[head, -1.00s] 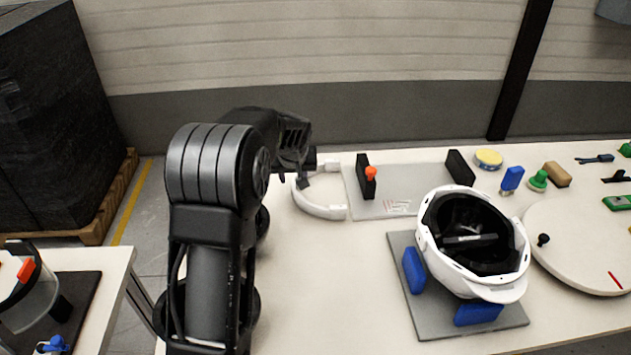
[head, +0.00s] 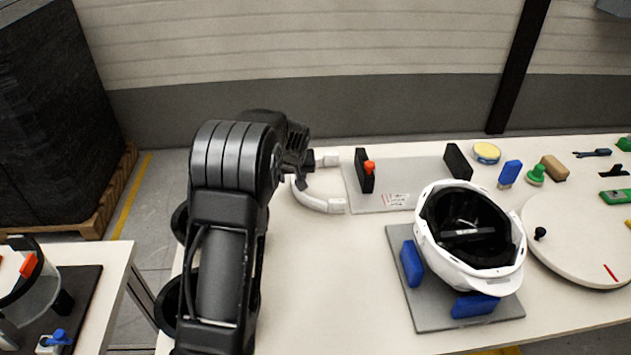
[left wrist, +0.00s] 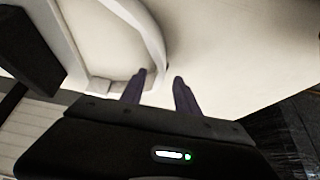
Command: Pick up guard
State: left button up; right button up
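The guard (head: 322,205) is a white curved band lying on the table at the left of a grey plate, with its two squared ends toward the plate. My left gripper (head: 302,182) is over the back-left part of the guard, and my arm hides some of it. In the left wrist view, my two fingers (left wrist: 159,78) are apart, with a gap between them. My right gripper is not in view.
The grey plate (head: 428,172) carries two black blocks and an orange knob (head: 369,166). A white helmet shell (head: 445,262) sits on a grey fixture with blue blocks. A round turntable (head: 565,255) and small tools lie at the right. The table front near my left arm is clear.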

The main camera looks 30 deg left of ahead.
aim_at(292, 179)
pick_arm(q)
jog(key=x, duration=0.3)
jog(key=shift+w+f, duration=0.1)
jog(key=shift+f, duration=0.1)
jog(key=shift+c, duration=0.5)
grip_shut()
dwell(0.4)
